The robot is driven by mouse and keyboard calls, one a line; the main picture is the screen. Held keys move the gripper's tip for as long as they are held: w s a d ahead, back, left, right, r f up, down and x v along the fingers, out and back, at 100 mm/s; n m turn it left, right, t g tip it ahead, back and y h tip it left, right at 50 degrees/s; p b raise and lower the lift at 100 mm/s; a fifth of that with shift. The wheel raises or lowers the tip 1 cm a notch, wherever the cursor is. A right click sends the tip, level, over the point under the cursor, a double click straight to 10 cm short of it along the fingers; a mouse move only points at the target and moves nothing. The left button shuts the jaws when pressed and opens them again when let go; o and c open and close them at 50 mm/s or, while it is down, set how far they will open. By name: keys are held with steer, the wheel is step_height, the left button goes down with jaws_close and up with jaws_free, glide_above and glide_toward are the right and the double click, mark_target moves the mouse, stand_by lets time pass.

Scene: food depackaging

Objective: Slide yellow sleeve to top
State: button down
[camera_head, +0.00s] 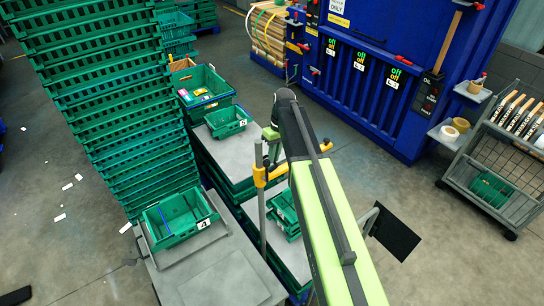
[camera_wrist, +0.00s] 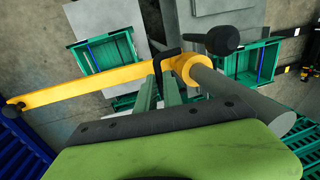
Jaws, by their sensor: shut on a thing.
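The yellow sleeve (camera_head: 259,177) is a ring around an upright grey pole (camera_head: 262,225), a little below the pole's top end. A long yellow bar runs out from the ring to the right, passing behind my arm. In the wrist view the ring (camera_wrist: 189,68) circles the pole (camera_wrist: 240,97), whose free end points toward the camera, and the yellow bar (camera_wrist: 90,86) reaches left. My gripper (camera_wrist: 159,84) is shut on the yellow bar close to the ring. The exact finger contact is partly hidden. In the head view my arm hides most of the gripper.
Tall stacked green crates (camera_head: 110,95) stand left of the pole. Small green crates (camera_head: 180,218) sit on grey lids nearby. A black knob (camera_wrist: 223,40) shows beside the ring. A blue container (camera_head: 400,110) and a grey cart (camera_head: 500,160) stand at the right.

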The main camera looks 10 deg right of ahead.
steer(key=shift+a, duration=0.1)
steer(key=c, duration=1.5)
jaws_free()
